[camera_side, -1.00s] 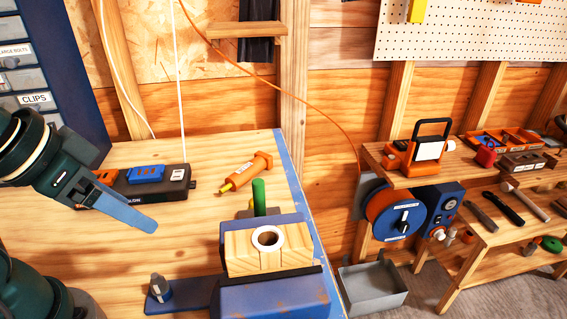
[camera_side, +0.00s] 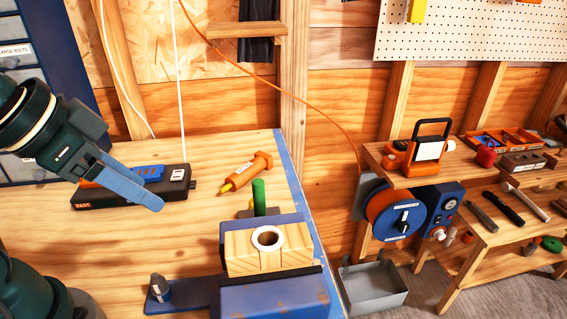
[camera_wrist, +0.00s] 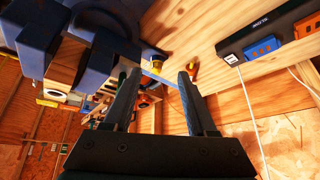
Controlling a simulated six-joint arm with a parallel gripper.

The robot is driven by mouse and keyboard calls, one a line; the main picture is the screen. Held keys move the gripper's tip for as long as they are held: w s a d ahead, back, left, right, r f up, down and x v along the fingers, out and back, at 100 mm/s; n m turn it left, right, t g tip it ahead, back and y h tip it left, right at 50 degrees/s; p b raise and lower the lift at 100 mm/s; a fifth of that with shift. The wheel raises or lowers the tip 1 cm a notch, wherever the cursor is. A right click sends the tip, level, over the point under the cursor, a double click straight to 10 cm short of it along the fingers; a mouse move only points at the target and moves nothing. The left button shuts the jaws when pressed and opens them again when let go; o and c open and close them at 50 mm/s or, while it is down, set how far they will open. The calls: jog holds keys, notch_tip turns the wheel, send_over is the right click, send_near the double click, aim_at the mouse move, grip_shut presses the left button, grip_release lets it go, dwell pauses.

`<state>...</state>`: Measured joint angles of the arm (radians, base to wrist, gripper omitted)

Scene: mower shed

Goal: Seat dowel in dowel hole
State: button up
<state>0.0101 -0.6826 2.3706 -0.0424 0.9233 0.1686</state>
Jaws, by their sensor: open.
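The green dowel (camera_side: 259,196) stands upright in a small dark holder just behind the vise. The dowel hole (camera_side: 268,238) is a round opening with a white ring in the top of a wooden block (camera_side: 240,256), which is clamped in the blue vise (camera_side: 275,296). The hole looks empty. My gripper (camera_side: 158,207) is left of the dowel and block, apart from both, over the bench. In the wrist view my gripper (camera_wrist: 156,75) has its two fingers spread with nothing held between them. I cannot clearly make out the dowel in the wrist view.
A dark power strip (camera_side: 150,190) with a blue plug lies behind my gripper. An orange tube-like tool (camera_side: 246,172) lies behind the dowel. Bare bench lies between my gripper and the vise.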

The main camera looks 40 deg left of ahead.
aim_at(253, 183)
jog(key=w+d+m, duration=0.1)
jog(key=w+d, duration=0.2)
jog(key=w+d+m+g+h, duration=0.1)
jog(key=w+d+m, duration=0.1)
jog(key=w, duration=0.2)
jog(key=w+d+m+g+h, duration=0.1)
jog(key=w+d+m, duration=0.1)
jog(key=w+d, duration=0.1)
jog(key=shift+w+d, duration=0.35)
jog(key=shift+x, duration=2.4)
jog(key=shift+s, duration=0.1)
grip_shut()
